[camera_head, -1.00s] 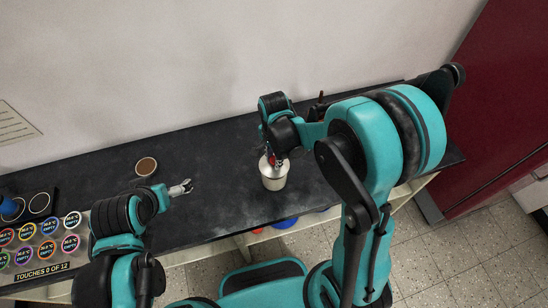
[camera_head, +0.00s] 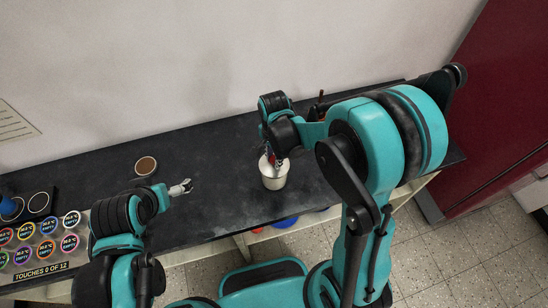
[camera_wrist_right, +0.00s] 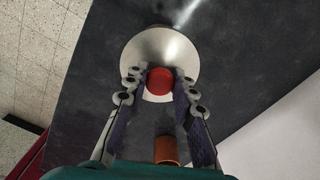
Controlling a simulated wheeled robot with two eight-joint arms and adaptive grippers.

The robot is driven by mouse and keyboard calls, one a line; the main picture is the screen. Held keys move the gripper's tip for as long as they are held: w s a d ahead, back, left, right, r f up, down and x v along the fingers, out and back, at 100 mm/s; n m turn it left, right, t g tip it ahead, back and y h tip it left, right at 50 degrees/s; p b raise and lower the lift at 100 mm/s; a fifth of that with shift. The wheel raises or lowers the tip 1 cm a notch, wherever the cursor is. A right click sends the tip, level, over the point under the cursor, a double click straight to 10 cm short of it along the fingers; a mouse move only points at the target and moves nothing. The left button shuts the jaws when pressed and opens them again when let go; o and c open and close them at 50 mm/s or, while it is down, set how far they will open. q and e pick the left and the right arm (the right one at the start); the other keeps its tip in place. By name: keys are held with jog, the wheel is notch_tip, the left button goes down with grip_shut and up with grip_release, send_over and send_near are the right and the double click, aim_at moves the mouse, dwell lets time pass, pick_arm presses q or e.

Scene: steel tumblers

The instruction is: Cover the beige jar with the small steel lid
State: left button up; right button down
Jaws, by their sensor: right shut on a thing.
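The beige jar (camera_head: 273,180) stands upright on the dark counter, below my right gripper (camera_head: 274,161) in the head view. In the right wrist view, the small steel lid (camera_wrist_right: 142,50) is a round shiny disc with a red knob (camera_wrist_right: 159,81). My right gripper (camera_wrist_right: 160,88) is shut on that knob, with a finger on each side. The lid is at the jar's top, and it hides the jar in the wrist view. I cannot tell whether it rests on the rim or hangs just above. My left gripper (camera_head: 181,188) is apart, to the left; its jaw opening is too small to read.
A round brown-topped container (camera_head: 146,166) stands at the back left of the counter (camera_head: 220,160). A panel of coloured round labels (camera_head: 40,240) lies at far left. An orange-brown cylinder (camera_wrist_right: 166,150) shows near the wrist. The counter between the left gripper and jar is clear.

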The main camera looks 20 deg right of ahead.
jog(key=shift+f+b, duration=0.85)
jog(key=shift+b, duration=0.05)
dwell(0.5)
jog(key=c, duration=1.2)
grip_release()
notch_tip(320, 180, up, 12)
jog(key=s+d+n+t+b, duration=0.1)
jog(key=s+n+t, duration=0.1)
jog(key=s+n, duration=0.1)
jog(key=s+d+f+n+t+b, duration=0.1)
jog(key=s+d+n+t, duration=0.1)
jog(key=n, duration=0.3)
jog(key=s+d+n+t+b, duration=0.1)
jog(key=s+n+t+b, duration=0.1)
jog(key=s+n, duration=0.3)
jog(key=shift+s+d+f+t, duration=0.15)
jog(key=shift+d+t, duration=0.25)
jog(key=shift+t, duration=0.2)
